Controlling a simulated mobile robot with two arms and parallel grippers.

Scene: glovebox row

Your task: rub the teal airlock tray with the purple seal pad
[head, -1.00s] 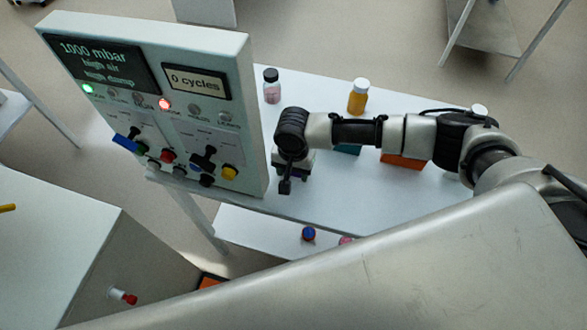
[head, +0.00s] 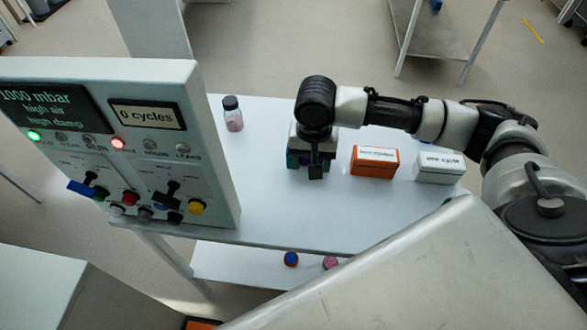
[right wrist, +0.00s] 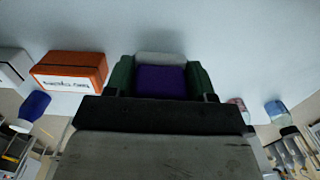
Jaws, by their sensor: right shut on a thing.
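My right gripper (head: 313,163) hangs over the white table, pointing down and shut on the purple seal pad (right wrist: 161,82). The pad shows in the right wrist view, just past the dark gripper edge. No other teal tray shows. My left gripper is out of view.
An orange labelled box (head: 375,161) and a white labelled box (head: 438,167) stand right of the gripper. A black-capped jar (head: 233,114) stands at the back left. A control panel (head: 150,150) rises at the left. The table (head: 262,205) is clear in front.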

